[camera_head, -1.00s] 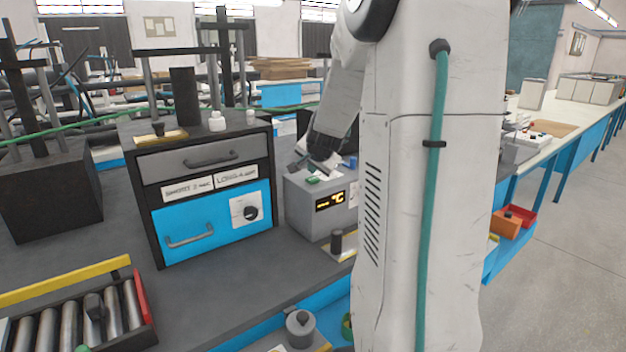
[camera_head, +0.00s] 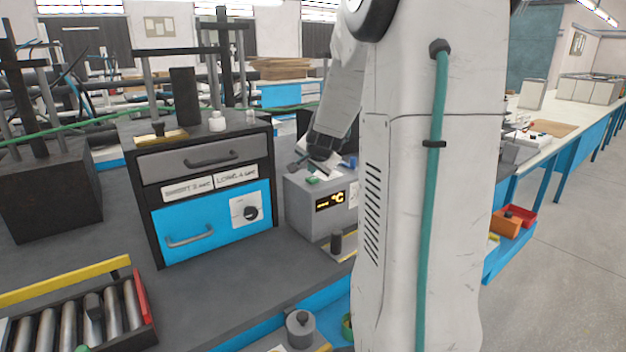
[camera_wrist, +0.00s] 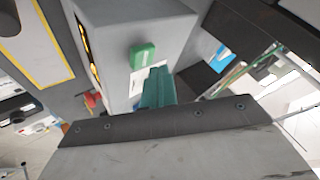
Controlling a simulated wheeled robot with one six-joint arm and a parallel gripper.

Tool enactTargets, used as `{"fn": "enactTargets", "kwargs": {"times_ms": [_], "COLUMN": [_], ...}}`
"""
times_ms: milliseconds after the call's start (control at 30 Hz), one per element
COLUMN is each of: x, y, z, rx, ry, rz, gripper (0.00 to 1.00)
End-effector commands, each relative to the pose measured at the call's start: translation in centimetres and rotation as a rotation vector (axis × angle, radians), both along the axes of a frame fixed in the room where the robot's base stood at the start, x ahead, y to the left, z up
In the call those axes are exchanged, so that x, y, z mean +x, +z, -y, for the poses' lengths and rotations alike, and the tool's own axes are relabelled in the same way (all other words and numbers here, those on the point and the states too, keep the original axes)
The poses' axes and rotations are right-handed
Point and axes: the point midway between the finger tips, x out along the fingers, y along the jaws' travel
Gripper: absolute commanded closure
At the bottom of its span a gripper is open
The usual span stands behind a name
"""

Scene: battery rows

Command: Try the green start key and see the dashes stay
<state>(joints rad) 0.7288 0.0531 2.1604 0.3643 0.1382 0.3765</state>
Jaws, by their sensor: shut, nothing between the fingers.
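The grey control box (camera_head: 314,222) stands on the bench beside the oven-like cabinet. Its green start key (camera_head: 312,180) is on the top face. In the wrist view the green key (camera_wrist: 143,55) carries a pale mark, and the lit display (camera_wrist: 86,45) is seen edge-on. My gripper (camera_wrist: 158,72) is shut and empty, its teal fingers just short of the key, with a small gap showing. In the head view my gripper is above the box, its fingertips hard to make out.
A dark post (camera_head: 336,241) stands in front of the box. A tray of metal cylinders (camera_head: 140,305) is at the lower left. My arm hides the bench to the right.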

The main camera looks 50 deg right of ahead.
Motion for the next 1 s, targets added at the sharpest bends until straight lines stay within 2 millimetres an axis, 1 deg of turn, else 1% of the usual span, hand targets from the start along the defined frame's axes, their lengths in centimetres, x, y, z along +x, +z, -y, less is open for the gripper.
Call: {"fn": "enactTargets", "kwargs": {"times_ms": [333, 600, 1000], "x": [0.00, 0.03, 0.03], "y": [-0.08, -0.83, -0.94], "z": [0.00, 0.01, -0.01], "rx": [0.000, 0.001, -0.001], "ry": [0.000, -0.001, 0.001], "rz": [0.000, 0.000, 0.000], "gripper": [1.00, 1.00, 1.00]}}
